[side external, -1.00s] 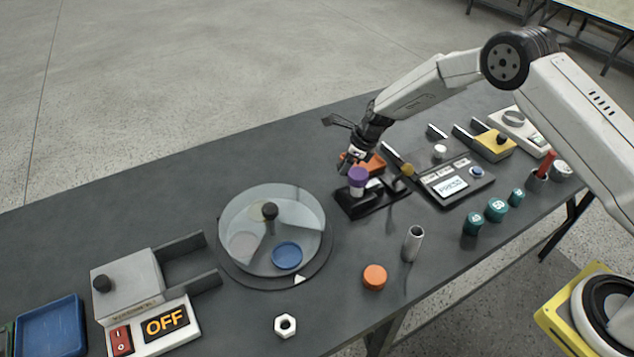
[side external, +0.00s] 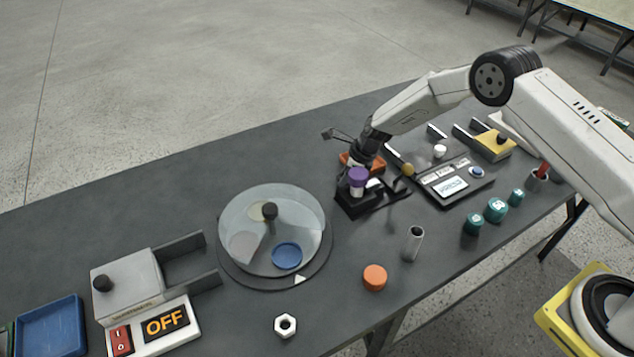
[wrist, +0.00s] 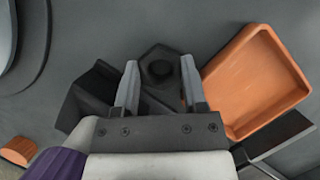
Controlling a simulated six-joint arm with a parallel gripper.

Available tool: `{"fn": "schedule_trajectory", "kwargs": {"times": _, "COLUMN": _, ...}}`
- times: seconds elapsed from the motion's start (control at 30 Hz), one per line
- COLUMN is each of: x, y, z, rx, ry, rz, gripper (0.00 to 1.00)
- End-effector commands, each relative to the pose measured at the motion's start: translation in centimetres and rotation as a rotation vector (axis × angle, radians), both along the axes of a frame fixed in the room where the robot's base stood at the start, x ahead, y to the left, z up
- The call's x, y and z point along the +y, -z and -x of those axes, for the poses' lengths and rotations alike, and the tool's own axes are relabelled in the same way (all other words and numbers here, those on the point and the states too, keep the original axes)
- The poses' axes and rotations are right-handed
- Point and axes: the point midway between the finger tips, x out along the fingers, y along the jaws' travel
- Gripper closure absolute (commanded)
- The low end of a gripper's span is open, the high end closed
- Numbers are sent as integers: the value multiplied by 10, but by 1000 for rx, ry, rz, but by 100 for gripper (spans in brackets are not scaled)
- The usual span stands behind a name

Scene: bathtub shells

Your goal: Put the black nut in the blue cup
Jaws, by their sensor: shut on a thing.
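The black nut (wrist: 160,65) is a dark hexagon with a round hole, seen in the wrist view between my two fingertips. My gripper (wrist: 159,76) is shut on it, a finger on each side. In the side view my gripper (side external: 359,160) is low beside the orange tray, partly behind a purple-topped object, and the nut cannot be made out there. The blue cup (side external: 287,256) looks like a shallow round blue dish on the round turntable (side external: 228,268), to the left of my gripper. A clear disc with a dark knob seems to lie over the turntable.
An orange tray (wrist: 258,85) is close to my right finger. The purple-topped object (side external: 357,176) stands on a black stand. A grey tube (side external: 413,243), orange cylinder (side external: 374,277) and pale nut (side external: 285,325) stand toward the front. Bare table lies between stand and turntable.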

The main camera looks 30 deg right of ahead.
Motion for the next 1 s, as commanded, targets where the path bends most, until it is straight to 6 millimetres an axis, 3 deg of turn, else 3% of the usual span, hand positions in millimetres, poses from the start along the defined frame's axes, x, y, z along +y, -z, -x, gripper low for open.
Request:
{"fn": "schedule_trajectory", "kwargs": {"times": 0.17, "x": 0, "y": 3, "z": 0, "rx": 0, "ry": 0, "rz": 0, "gripper": 100}}
{"fn": "schedule_trajectory", "kwargs": {"times": 0.2, "x": 0, "y": 3, "z": 0, "rx": 0, "ry": 0, "rz": 0, "gripper": 33}}
{"fn": "schedule_trajectory", "kwargs": {"times": 0.67, "x": 0, "y": 0, "z": 0, "rx": 0, "ry": 0, "rz": 0, "gripper": 31}}
{"fn": "schedule_trajectory", "kwargs": {"times": 1.0, "x": -7, "y": -22, "z": 6, "rx": -1, "ry": 0, "rz": 0, "gripper": 31}}
